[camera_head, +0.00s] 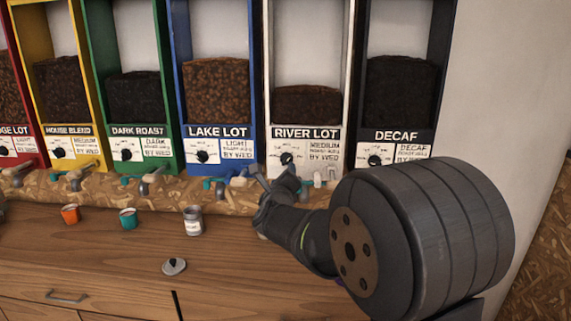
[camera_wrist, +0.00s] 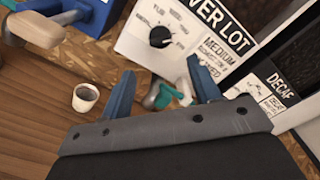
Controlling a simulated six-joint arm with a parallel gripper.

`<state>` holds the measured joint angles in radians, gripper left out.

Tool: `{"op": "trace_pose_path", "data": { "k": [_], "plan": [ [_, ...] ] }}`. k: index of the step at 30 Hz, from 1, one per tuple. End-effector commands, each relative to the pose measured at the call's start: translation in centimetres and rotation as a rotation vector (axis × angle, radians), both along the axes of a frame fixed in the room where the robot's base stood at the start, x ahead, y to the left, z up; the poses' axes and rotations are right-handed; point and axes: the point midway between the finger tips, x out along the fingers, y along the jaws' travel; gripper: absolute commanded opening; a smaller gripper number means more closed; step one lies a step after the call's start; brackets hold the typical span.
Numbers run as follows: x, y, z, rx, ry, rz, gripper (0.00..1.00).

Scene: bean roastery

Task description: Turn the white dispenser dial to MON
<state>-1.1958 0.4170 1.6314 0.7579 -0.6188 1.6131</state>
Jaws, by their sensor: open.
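The white dispenser (camera_head: 349,70), labelled RIVER LOT, stands second from the right. Its black dial (camera_head: 286,158) sits on the lower front panel and also shows in the wrist view (camera_wrist: 160,37), on the white panel. Small day marks ring the dial, but I cannot read which one its pointer faces. My gripper (camera_head: 276,176) is open and empty, just below and slightly left of the dial. In the wrist view, its two blue fingers (camera_wrist: 160,70) are spread apart below the dial, not touching it.
Blue LAKE LOT (camera_head: 218,132) and black DECAF (camera_head: 396,136) dispensers flank the white one. Spouts with handles stick out below the panels, one teal handle (camera_wrist: 165,96) close to my right finger. A jar (camera_head: 193,221), cups and a lid (camera_head: 174,267) are on the wooden counter.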

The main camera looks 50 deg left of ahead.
Motion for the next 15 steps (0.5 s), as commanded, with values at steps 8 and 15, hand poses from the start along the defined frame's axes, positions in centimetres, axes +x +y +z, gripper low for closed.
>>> {"op": "trace_pose_path", "data": {
  "k": [8, 15],
  "plan": [
    [4.1, 4.0, -0.1, 0.001, -0.001, -0.002, 0.56],
    [6.5, 6.5, -0.1, 0.000, 0.000, -0.001, 0.56]
  ]
}}
